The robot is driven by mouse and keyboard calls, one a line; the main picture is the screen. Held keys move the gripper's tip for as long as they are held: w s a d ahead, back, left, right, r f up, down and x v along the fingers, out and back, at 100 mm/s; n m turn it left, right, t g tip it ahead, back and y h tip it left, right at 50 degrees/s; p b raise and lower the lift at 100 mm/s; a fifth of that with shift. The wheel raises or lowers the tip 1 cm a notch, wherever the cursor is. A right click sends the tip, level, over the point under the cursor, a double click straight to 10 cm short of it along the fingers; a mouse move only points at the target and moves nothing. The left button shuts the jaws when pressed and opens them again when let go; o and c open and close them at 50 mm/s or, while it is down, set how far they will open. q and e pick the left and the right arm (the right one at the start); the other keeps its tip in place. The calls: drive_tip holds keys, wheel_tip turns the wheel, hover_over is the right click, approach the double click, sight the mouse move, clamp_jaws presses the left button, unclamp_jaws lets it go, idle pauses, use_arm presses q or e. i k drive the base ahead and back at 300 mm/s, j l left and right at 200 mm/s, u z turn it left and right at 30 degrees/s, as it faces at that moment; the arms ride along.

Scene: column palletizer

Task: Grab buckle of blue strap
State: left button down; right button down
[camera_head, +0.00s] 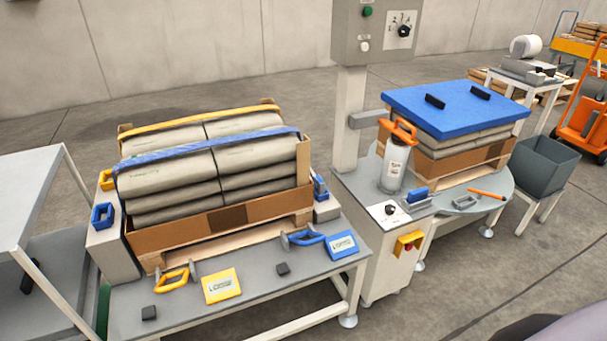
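A blue strap (206,147) lies across the top of the stacked bags on the left pallet, in front of a yellow strap (195,118). A blue square loop (102,215) sits on the grey block left of the stack. A blue piece (320,187) sits on the block right of the stack. I cannot tell which of these is the strap's buckle. A blue handle (305,238) lies on the front table near a blue card (342,245). Neither gripper shows. A dark and white rounded shape at the lower right may be part of me.
A yellow handle (177,278) and yellow card (222,285) lie on the front table (265,310). A control post (348,120) stands between the two stacks. A blue-topped stack (455,108) is at right. A white-framed table (30,190) stands at far left.

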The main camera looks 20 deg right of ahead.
sight(320, 182)
drive_tip(key=i+l+z, duration=0.45)
drive_tip(key=i+l, duration=0.2)
drive_tip(key=l, duration=0.35)
drive_tip(key=i+l+z, duration=0.4)
drive_tip(key=i+l, duration=0.35)
drive_tip(key=i, duration=0.05)
